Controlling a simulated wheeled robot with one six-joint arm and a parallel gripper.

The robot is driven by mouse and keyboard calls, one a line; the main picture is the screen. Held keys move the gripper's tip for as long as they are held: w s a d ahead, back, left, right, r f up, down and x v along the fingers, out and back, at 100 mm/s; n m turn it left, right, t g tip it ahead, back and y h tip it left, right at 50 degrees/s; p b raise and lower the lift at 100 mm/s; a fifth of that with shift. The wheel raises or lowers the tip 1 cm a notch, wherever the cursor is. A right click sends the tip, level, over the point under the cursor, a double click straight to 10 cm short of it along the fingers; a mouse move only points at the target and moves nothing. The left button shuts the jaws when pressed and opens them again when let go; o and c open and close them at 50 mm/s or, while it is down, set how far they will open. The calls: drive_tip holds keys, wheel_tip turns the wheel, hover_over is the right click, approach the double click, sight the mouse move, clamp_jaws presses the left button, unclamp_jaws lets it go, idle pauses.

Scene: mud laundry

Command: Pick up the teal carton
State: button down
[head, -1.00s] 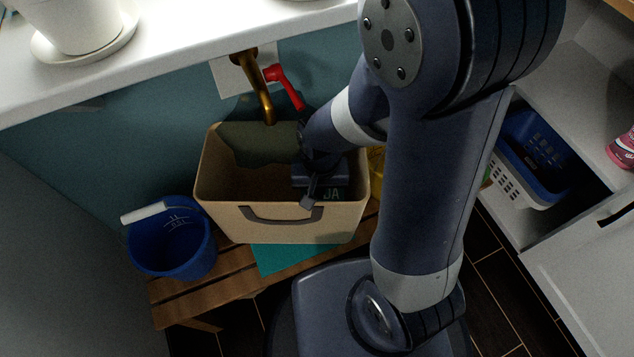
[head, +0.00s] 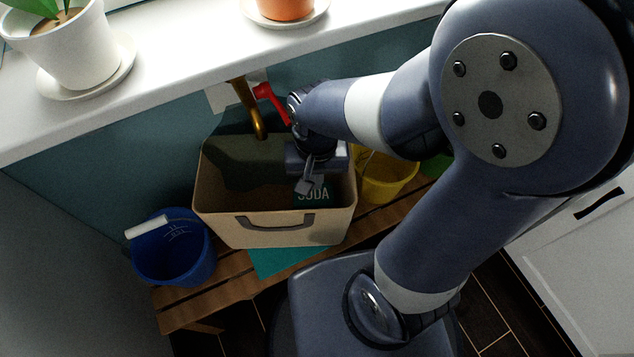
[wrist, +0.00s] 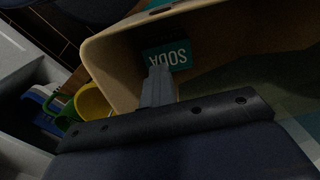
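The teal carton (head: 314,195), marked SODA, is inside the beige bin (head: 265,235), near its right end. In the wrist view the carton (wrist: 166,57) shows its lettering upside down, just beyond my fingertips. My gripper (head: 309,187) points down into the bin above the carton. In the wrist view the fingers of my gripper (wrist: 158,70) are close together at the middle of the gripper body, with nothing seen between them. The fingers overlap the carton's edge in the picture; I cannot tell whether they touch it. The carton's lower part is hidden.
The bin stands on a wooden slatted bench (head: 215,295), over a teal flat piece (head: 288,261). A blue bucket (head: 172,255) is left of it, a yellow bucket (head: 388,180) right. A brass tap (head: 245,105) and red handle (head: 268,98) are behind, below the white sill (head: 190,75).

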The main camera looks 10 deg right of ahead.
drive_tip(key=shift+r, duration=0.95)
drive_tip(key=c, duration=2.1)
unclamp_jaws()
drive_tip(key=o, duration=1.7)
drive_tip(key=shift+c, duration=0.2)
